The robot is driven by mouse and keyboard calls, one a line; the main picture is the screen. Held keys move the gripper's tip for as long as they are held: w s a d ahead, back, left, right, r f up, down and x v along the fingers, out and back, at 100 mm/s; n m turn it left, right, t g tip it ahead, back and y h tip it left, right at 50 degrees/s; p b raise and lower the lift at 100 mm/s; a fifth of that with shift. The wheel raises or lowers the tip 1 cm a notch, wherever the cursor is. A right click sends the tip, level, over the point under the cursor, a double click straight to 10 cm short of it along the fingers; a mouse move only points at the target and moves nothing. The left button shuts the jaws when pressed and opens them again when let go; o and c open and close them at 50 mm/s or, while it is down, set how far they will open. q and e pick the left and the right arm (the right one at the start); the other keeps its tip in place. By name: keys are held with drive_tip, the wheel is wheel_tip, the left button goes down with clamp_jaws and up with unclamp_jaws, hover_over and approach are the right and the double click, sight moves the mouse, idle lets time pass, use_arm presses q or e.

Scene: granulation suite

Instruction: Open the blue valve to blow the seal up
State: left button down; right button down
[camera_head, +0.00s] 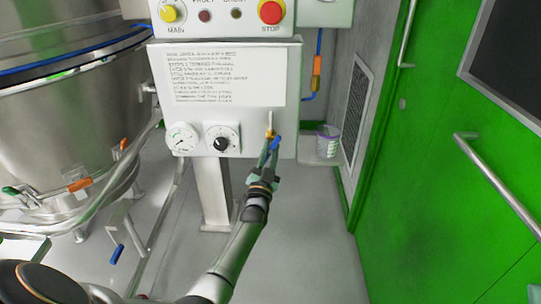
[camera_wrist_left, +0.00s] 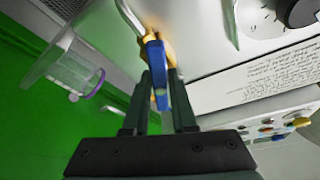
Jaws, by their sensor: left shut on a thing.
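The blue valve (camera_head: 276,142) sits on the lower right of the white control panel (camera_head: 288,150), on a brass body (camera_head: 270,131) below a short metal pipe. In the left wrist view its blue lever (camera_wrist_left: 155,55) stands between the two dark fingers of my left gripper (camera_wrist_left: 160,90), with the brass body behind it. My left gripper (camera_head: 268,165) is shut on the blue lever in the head view. The fingers hide part of the lever. My right gripper is not in view.
A gauge (camera_head: 182,138) and a black knob (camera_head: 222,140) are left of the valve. Above are a printed notice (camera_head: 222,75) and a red stop button (camera_head: 271,12). A clear tub (camera_head: 328,141) stands right of the panel, near the green door (camera_head: 430,170). A steel vessel (camera_head: 60,120) is at left.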

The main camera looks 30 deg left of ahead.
use_arm(q)
drive_tip(key=shift+d+f+n+y, duration=0.15)
drive_tip(key=shift+n+y, duration=0.25)
drive_tip(key=shift+n, duration=0.4)
drive_tip(key=n+g+y+b, duration=0.1)
drive_tip(key=n+y, duration=0.2)
drive_tip(key=n, duration=0.2)
drive_tip(key=shift+n+b, duration=0.35)
drive_tip(key=shift+n, duration=0.05)
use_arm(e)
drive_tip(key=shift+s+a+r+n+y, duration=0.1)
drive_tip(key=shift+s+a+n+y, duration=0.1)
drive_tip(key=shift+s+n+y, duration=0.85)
use_arm(q)
drive_tip(key=shift+n+g, duration=0.3)
drive_tip(key=shift+n, duration=0.1)
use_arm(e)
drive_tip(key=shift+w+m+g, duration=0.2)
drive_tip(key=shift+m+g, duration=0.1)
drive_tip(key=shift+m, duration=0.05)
use_arm(q)
drive_tip(key=c, duration=0.7)
unclamp_jaws()
drive_tip(key=shift+s, duration=0.1)
